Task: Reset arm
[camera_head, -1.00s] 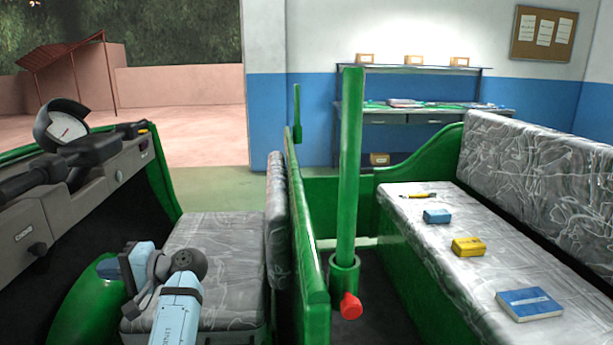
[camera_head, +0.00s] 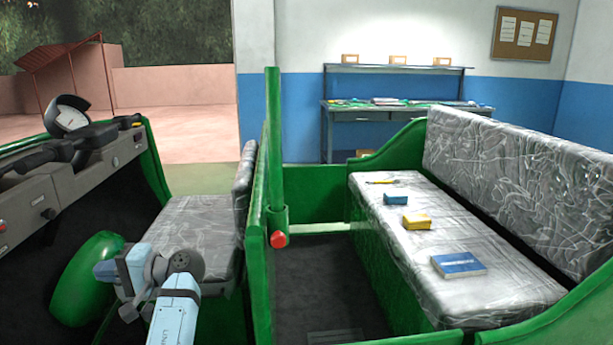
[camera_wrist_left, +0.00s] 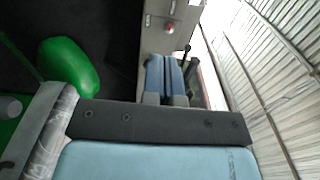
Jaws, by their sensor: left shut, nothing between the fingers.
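My left gripper (camera_head: 108,270) is at the lower left of the head view, at the end of my blue-grey left arm (camera_head: 177,312). It is in front of the plastic-covered front seat (camera_head: 195,228) and beside the green rounded wheel cover (camera_head: 85,282). In the left wrist view its two blue fingers (camera_wrist_left: 165,66) lie side by side, shut and empty. My right gripper is not in view.
The grey dashboard (camera_head: 75,185) with a gauge is at left. A green post (camera_head: 273,140) stands behind the front seat. The rear bench (camera_head: 440,235) holds two blue boxes, a yellow box and a small yellow item. A workbench (camera_head: 395,112) stands by the wall.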

